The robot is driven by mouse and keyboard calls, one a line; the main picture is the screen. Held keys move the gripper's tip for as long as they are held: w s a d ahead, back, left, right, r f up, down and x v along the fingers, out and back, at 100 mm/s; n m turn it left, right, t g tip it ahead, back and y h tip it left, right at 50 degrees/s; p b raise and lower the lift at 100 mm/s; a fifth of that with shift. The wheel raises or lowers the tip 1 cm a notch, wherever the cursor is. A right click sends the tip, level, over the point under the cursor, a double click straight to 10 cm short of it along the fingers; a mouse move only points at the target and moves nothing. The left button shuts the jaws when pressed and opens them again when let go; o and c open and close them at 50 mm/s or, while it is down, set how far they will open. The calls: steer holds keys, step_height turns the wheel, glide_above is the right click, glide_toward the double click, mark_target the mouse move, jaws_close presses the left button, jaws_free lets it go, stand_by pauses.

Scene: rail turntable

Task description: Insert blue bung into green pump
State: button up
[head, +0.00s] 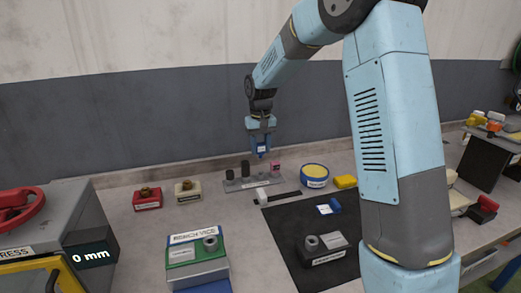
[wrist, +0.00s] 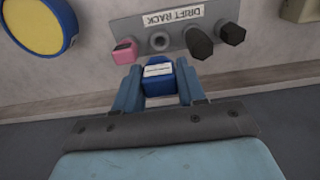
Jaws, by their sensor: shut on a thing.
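My gripper (head: 261,140) is shut on the blue bung (head: 263,151), which has a white label. It holds the bung above the drift rack, with the tip pointing down. In the wrist view the bung (wrist: 158,74) sits between the two fingers. The green pump (head: 180,256) is in the front left, at the block labelled bench vice (head: 198,239). A grey round port (head: 210,243) stands on its right side. The pump is out of the wrist view.
The grey drift rack (head: 236,184) holds dark pegs and a pink piece (head: 276,168). A black mat (head: 283,232) bears a dark unit with a port (head: 322,249) and a blue block (head: 329,206). A yellow-topped tub (head: 314,175) stands right of the rack. A press (head: 62,235) stands left.

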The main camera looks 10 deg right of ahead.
steer(key=shift+r, duration=2)
